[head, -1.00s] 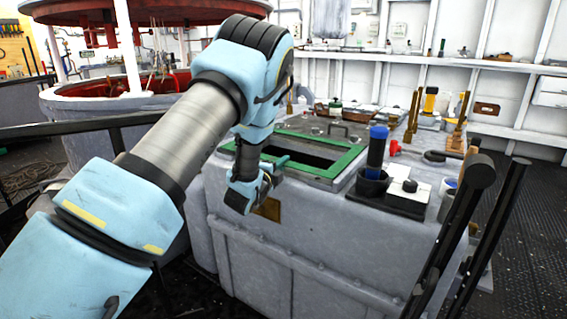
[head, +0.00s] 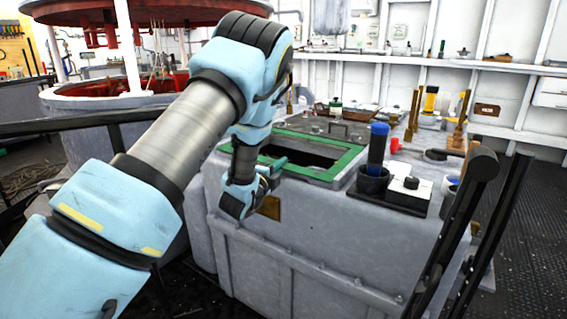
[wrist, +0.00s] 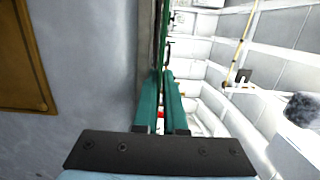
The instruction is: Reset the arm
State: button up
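My arm reaches in from the lower left of the head view and bends down at its elbow. My gripper (head: 277,167) hangs at the near left edge of the grey cabinet, beside the green-rimmed opening (head: 330,175) in its top. In the wrist view its two teal fingers (wrist: 163,78) lie side by side with only a thin gap. They look shut, and nothing shows held between them. The cabinet's grey side wall (wrist: 95,90) fills the left of the wrist view, close to the fingers.
A brass plate (wrist: 22,60) is on the cabinet wall. A blue-topped cylinder (head: 378,145) and a white box with a black knob (head: 408,190) stand on the cabinet top. Black railings (head: 455,230) rise at the right. A large red-and-grey drum (head: 115,100) stands at the left.

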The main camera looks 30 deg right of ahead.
jog(key=v, duration=0.8)
jog(key=w+a+f+n+y, duration=0.1)
jog(key=w+a+n+y, duration=0.3)
jog(key=a+n, duration=0.5)
jog(key=w+a+n+y, duration=0.1)
jog(key=a+n+y, duration=0.55)
jog(key=a, duration=0.55)
jog(key=s+a+n+g+y, duration=0.35)
jog(key=s+a+n, duration=0.3)
jog(key=a, duration=0.25)
jog(key=s+a+r+n+g, duration=0.3)
jog(key=s+a+n+g, duration=0.35)
jog(key=s, duration=0.65)
notch_tip(320, 180, up, 17)
jog(key=t+p, duration=0.1)
jog(key=p, duration=1.7)
jog(key=shift+w+r+m+y, duration=0.15)
jog(key=shift+w+m+y, duration=0.15)
jog(key=shift+w+m, duration=0.05)
jog(key=shift+a, duration=0.15)
